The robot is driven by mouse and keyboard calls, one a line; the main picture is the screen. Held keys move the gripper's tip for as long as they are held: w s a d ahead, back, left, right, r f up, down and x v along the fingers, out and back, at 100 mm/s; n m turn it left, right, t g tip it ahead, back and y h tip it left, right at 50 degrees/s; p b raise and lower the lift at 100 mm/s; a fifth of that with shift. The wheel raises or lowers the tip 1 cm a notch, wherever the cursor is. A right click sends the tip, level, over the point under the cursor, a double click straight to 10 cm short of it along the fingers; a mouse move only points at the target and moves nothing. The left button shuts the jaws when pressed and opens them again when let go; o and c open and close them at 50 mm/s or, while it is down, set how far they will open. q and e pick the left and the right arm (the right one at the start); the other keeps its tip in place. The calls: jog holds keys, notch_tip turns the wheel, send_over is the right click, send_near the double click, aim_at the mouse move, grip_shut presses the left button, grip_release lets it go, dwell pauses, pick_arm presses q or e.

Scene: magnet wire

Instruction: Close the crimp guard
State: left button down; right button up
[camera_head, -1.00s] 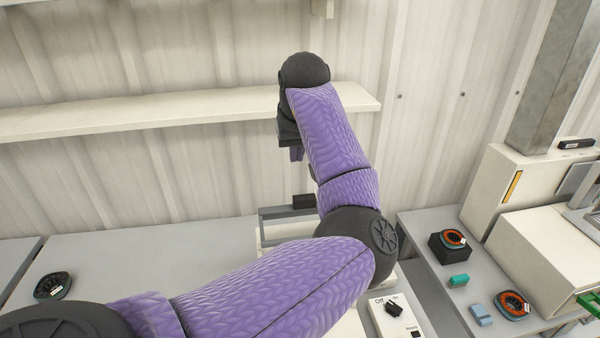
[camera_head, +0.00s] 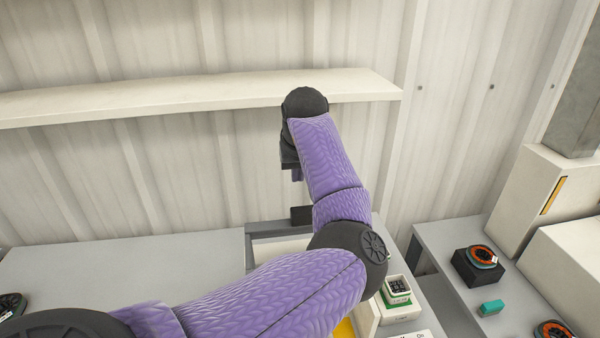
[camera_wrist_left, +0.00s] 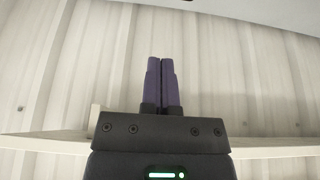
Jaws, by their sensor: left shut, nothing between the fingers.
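My left gripper (camera_head: 297,174) hangs small and dark beyond my purple arm in the head view, above the back of the bench. In the left wrist view its two purple fingers (camera_wrist_left: 161,62) are together and empty, against the wall. A grey frame (camera_head: 262,231) with a black block (camera_head: 301,215) stands at the bench's back, below the gripper and apart from it. My arm hides much of this frame and what lies in front of it. I cannot tell whether it is the crimp guard. My right gripper is not in view.
A white shelf (camera_head: 200,97) runs along the ribbed wall behind the gripper. A white and green device (camera_head: 396,291) stands right of my elbow. On the right bench are a black box (camera_head: 478,267) with an orange spool and a teal block (camera_head: 491,307). The left bench top is mostly clear.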

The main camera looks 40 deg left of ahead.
pick_arm(q)
jog(key=f, duration=0.1)
jog(key=d+f, duration=0.1)
jog(key=f, duration=0.1)
jog(key=s+f, duration=0.1)
jog(key=f, duration=0.1)
jog(key=shift+s+d+b, duration=0.1)
jog(key=shift+d+b, duration=0.1)
jog(key=shift+b, duration=0.15)
